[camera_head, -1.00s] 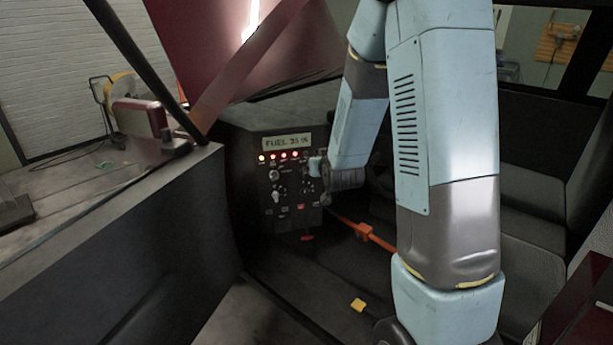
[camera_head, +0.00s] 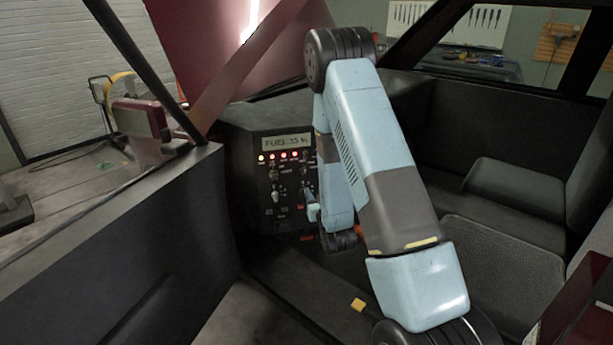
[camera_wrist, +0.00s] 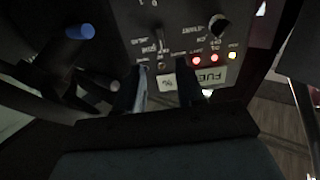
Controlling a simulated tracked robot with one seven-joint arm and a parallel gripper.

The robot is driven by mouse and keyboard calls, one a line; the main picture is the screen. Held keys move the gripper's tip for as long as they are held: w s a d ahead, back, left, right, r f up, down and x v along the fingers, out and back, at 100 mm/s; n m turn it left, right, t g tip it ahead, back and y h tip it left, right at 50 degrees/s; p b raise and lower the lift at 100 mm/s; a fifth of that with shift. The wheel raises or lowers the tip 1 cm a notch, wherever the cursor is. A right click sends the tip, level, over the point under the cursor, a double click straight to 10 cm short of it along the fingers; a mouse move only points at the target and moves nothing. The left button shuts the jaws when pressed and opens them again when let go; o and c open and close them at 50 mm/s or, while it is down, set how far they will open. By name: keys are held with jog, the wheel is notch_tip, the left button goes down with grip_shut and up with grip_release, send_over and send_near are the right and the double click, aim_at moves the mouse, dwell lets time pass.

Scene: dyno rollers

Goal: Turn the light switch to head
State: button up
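The black control panel (camera_head: 262,195) stands ahead, with a lit fuel display (camera_head: 287,142), a row of small lamps and several switches. In the wrist view the panel is upside down. A black rotary knob (camera_wrist: 217,27) and a slim pale toggle (camera_wrist: 158,36) show there. The labels are too blurred to tell which is the light switch. My gripper (camera_wrist: 163,78) has its two dark fingers apart, with nothing visible between them, in front of the panel near the display and toggle. In the head view my arm hides the panel's right side and most of the gripper.
A blue-tipped lever (camera_wrist: 80,32) stands at the upper left of the wrist view. A dark seat (camera_head: 515,188) is on the right. A black side ledge (camera_head: 110,230) runs along the left, and a slanted red post (camera_head: 245,70) rises beside the panel.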

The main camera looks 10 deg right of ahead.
aim_at(305, 174)
jog(key=w, duration=1.3)
jog(key=shift+a, duration=0.1)
jog(key=shift+c, duration=0.3)
